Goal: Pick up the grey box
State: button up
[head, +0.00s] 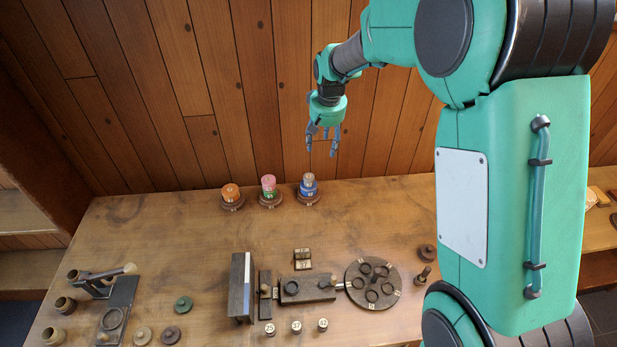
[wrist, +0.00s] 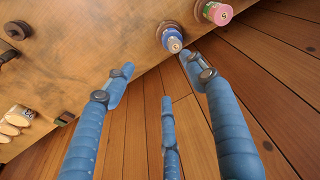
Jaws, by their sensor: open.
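No plain grey box stands out in either view. The nearest match in the head view is a dark grey-brown upright block (head: 239,290) with a pale and blue strip on its right side, at the table's front middle. A low dark box-like block (head: 307,289) lies to its right, beside a round disc. My gripper (head: 322,150) is open and empty, up in the air by the wood wall beyond the table's back edge, far from both. In the wrist view, the spread blue fingers of my gripper (wrist: 160,75) have nothing between them.
Three spool stacks stand along the table's back edge: orange (head: 231,194), pink (head: 268,186) and blue (head: 308,186). A round disc with rings (head: 373,284) lies right of centre. A lever device (head: 117,305) stands at left. The table's (head: 160,235) back left is bare.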

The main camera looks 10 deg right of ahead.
jog(key=p, duration=0.2)
send_over(309, 176)
jog(key=s, duration=0.2)
notch_tip(309, 176, down, 12)
jog(key=r, duration=0.1)
jog(key=shift+w+d+f+g, duration=0.1)
jog(key=shift+d+f+g, duration=0.05)
jog(key=shift+f+g, duration=0.2)
jog(key=shift+w+f+p, duration=0.1)
jog(key=shift+w+f, duration=0.05)
jog(key=shift+f, duration=1.25)
jog(key=shift+w+f+p, duration=0.1)
jog(key=shift+w+f, duration=0.1)
jog(key=shift+f, duration=1.2)
jog(key=shift+w+f+p, duration=0.1)
jog(key=shift+w+f, duration=0.05)
jog(key=shift+f, duration=1.25)
jog(key=shift+w+a+f+p, duration=0.15)
jog(key=shift+w+f, duration=0.05)
jog(key=shift+f, duration=1.1)
jog(key=shift+w+a+f+p, duration=0.1)
jog(key=shift+w+f+p, duration=0.05)
jog(key=shift+f, duration=1.1)
jog(key=shift+c, duration=0.5)
jog(key=c, duration=0.9)
